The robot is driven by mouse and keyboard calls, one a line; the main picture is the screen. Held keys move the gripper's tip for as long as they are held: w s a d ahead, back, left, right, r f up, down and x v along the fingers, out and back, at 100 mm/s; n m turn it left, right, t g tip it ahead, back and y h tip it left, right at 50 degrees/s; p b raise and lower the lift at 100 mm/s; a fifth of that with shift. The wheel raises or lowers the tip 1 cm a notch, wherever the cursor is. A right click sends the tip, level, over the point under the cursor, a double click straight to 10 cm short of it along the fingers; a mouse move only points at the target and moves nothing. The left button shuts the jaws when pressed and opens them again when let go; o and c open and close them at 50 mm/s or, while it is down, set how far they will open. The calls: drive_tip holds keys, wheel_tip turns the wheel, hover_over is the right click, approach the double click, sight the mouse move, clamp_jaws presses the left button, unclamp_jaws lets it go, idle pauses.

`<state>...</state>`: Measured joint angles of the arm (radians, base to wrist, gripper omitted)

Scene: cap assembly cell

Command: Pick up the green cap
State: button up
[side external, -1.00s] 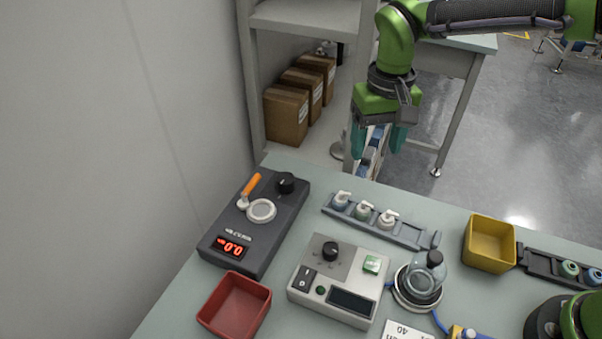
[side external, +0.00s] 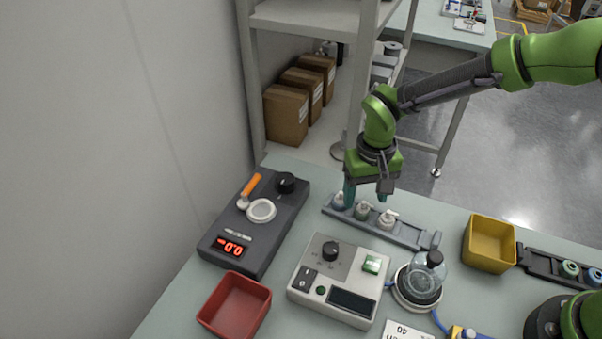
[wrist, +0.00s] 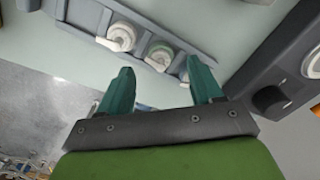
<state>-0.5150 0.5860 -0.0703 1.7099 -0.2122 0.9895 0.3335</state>
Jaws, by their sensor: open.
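The green cap (side external: 363,210) is the middle one of three spouted caps in a narrow grey rack (side external: 408,236) on the bench. It also shows in the wrist view (wrist: 159,56), just ahead of the space between my fingers. A bluish cap (side external: 340,201) is on its left and a white cap (side external: 388,219) on its right. My gripper (side external: 367,194) is open and empty, pointing down over the rack at the green cap. One finger partly covers the bluish cap. I cannot tell the exact height left between fingertips and caps.
A black device with a red display (side external: 254,222) stands left of the rack. A grey control box (side external: 338,281) and a round glass vessel (side external: 420,280) are in front. A yellow bin (side external: 489,243) is to the right, a red tray (side external: 235,305) at front left.

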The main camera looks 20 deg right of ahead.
sight(364, 201)
drive_tip(key=shift+f, duration=1.55)
drive_tip(key=shift+c, duration=0.5)
drive_tip(key=c, duration=0.7)
